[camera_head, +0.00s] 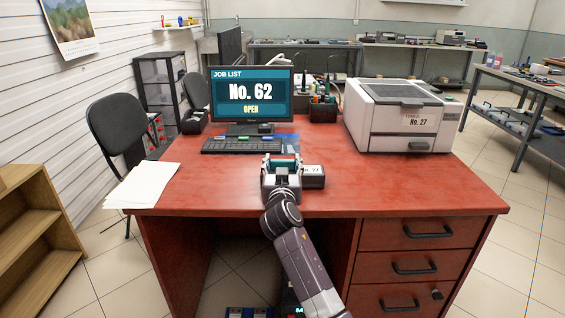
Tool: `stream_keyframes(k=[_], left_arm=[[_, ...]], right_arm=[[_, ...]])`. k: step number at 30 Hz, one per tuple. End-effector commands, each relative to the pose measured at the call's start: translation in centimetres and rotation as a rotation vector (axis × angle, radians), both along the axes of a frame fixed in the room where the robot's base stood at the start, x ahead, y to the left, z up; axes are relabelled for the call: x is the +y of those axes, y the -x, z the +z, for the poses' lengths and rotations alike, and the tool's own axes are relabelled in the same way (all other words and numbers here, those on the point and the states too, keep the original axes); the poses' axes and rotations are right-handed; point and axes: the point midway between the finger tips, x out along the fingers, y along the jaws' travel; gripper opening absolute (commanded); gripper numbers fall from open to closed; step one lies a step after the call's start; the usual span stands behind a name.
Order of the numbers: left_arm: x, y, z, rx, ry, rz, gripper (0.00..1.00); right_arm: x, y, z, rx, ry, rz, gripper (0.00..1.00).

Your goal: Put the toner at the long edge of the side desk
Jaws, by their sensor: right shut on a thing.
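My right gripper (283,164) is over the near middle of the red desk (400,188). It is shut on the toner, a dark block with a pale label (313,174) that sticks out to the right of the fingers. A teal part shows between the fingers. The gripper hides the rest of the toner, and I cannot tell whether it touches the desk top. My left gripper is not in view. A grey side desk (520,80) with items on its top and lower shelf stands at the right; I cannot tell if it is the task's desk.
A monitor (250,95) reading "No. 62 OPEN", a keyboard (240,145) and a printer (400,115) labelled "No. 27" stand on the red desk. Papers (145,185) lie at its left edge. A chair (117,130) and wooden shelf (35,225) are left. Floor is free at right.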

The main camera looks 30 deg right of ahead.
Motion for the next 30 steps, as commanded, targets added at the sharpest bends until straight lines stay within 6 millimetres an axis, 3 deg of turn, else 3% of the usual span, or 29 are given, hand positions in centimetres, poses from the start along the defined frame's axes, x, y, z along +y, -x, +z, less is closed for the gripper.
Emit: stream_keyframes(k=[5, 17, 30], left_arm=[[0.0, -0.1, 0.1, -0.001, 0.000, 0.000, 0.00], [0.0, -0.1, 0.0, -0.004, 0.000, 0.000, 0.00], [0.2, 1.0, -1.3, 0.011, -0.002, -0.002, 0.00]], right_arm=[[0.0, 0.0, 0.0, -0.001, -0.001, 0.000, 0.70], [0.2, 0.3, 0.1, -0.001, -0.001, 0.001, 0.70], [4.2, 6.7, 0.0, -0.001, -0.003, 0.002, 0.70]])
